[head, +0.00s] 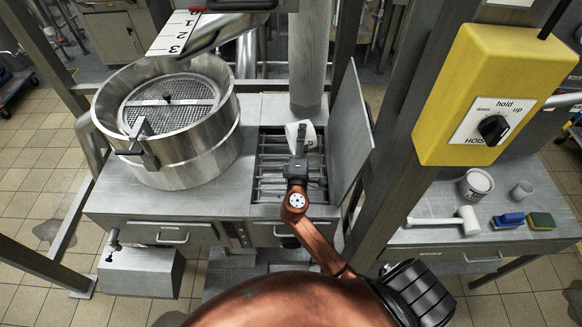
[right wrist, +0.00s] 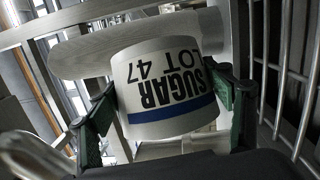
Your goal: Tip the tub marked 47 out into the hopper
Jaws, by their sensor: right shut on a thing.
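The tub marked 47 (right wrist: 165,85) is white with a blue band and the words SUGAR LOT 47, upside down in the right wrist view. In the head view the tub (head: 293,131) is small and partly hidden behind my gripper. My right gripper (head: 299,150) is shut on the tub, with a green-edged finger on each side of it in the right wrist view (right wrist: 170,108). It holds the tub over the back part of the hopper (head: 268,180), a square opening with a barred grate. The tub looks tilted; its mouth and contents are not visible. My left gripper is not in view.
The hopper's lid (head: 350,135) stands open on the right. A thick grey column (head: 310,55) rises behind it. A round steel mixer (head: 185,150) with a mesh cover stands left. A yellow hoist box (head: 495,95) hangs right, above a bench with another white tub (head: 476,185) and a mallet (head: 445,221).

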